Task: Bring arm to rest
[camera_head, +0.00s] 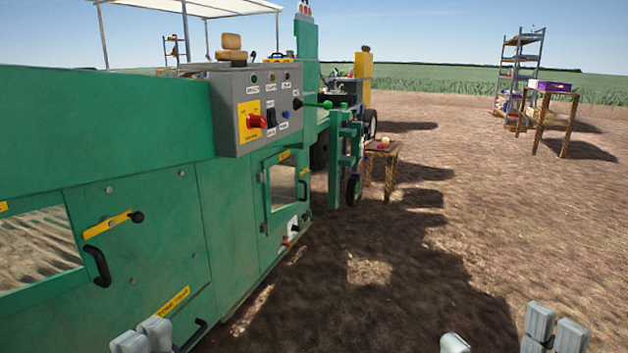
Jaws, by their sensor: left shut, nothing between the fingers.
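My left gripper (143,338) shows at the bottom left edge, with its pale grey fingertips close together. It is shut and empty, in front of the lower green panel of the machine (150,250). I cannot tell whether it touches the panel. Pale grey finger parts of my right gripper (553,331) show at the bottom right, over bare soil. A further grey part shows left of them at the bottom edge. Most of both arms is outside the picture, and I cannot tell how far the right fingers are spread.
The green machine fills the left side, with a grey control box (257,110), a red knob (257,121) and black handles. A small wooden table (383,155) stands beyond it. A taller table (556,92) and shelf rack (520,75) stand far right. Soil at centre right is clear.

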